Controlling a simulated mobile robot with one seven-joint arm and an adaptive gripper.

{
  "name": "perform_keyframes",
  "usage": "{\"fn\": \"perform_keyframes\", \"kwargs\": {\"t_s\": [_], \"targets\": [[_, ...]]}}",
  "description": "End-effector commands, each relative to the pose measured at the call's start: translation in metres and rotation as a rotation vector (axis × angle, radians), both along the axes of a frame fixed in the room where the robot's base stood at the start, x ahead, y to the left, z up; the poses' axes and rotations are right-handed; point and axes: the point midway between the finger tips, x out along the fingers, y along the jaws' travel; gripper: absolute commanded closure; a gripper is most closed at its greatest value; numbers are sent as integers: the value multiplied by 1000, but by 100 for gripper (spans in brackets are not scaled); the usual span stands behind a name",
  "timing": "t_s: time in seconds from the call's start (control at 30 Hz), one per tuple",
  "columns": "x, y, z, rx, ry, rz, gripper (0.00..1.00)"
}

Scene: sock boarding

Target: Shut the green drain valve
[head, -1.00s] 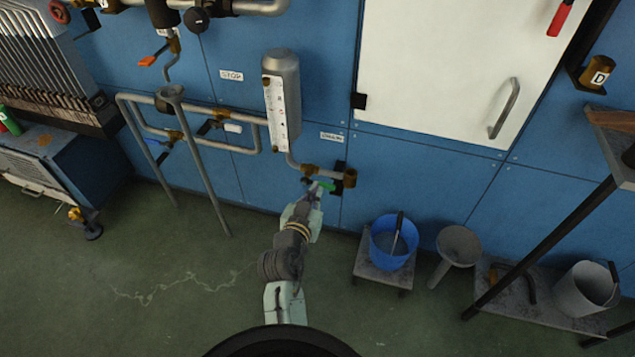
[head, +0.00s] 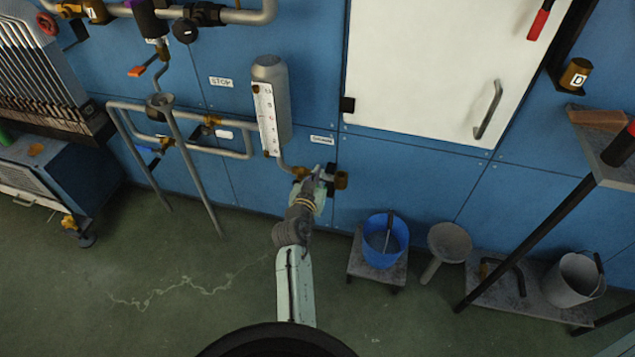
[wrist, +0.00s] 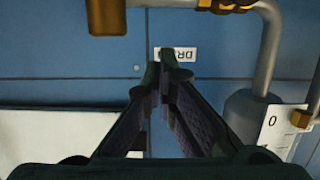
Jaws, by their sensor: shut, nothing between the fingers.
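The drain pipe runs below the grey sight-glass cylinder (head: 270,100), with a brass valve fitting (head: 300,173) and a brass outlet end (head: 341,180). My gripper (head: 319,174) is at this pipe, in front of the valve, and is shut and empty. The green handle is not visible now; my gripper covers that spot in the head view. In the wrist view my gripper fingers (wrist: 170,72) point at the blue wall near the upside-down drain label (wrist: 176,54). The brass outlet (wrist: 107,16) and brass valve body (wrist: 226,4) are at the top edge. Contact cannot be told.
A blue bucket (head: 386,240) stands on a low stand to the right, beside a grey funnel-like stand (head: 449,243) and a grey bucket (head: 575,280). A metal tripod stand (head: 180,140) is to the left. A white cabinet door (head: 430,70) is above. Floor in front is clear.

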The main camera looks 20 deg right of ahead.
Motion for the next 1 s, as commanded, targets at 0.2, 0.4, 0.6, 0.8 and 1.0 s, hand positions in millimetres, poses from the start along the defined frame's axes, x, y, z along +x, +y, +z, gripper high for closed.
{"fn": "perform_keyframes", "kwargs": {"t_s": [0.2,0.4,0.6,0.8,1.0], "targets": [[-3,2,-32,3,8,1,100],[-3,3,-38,3,7,2,100],[-3,3,-38,2,6,2,100],[-3,3,-40,14,-1,2,100],[-4,1,-43,49,-25,3,100]]}}
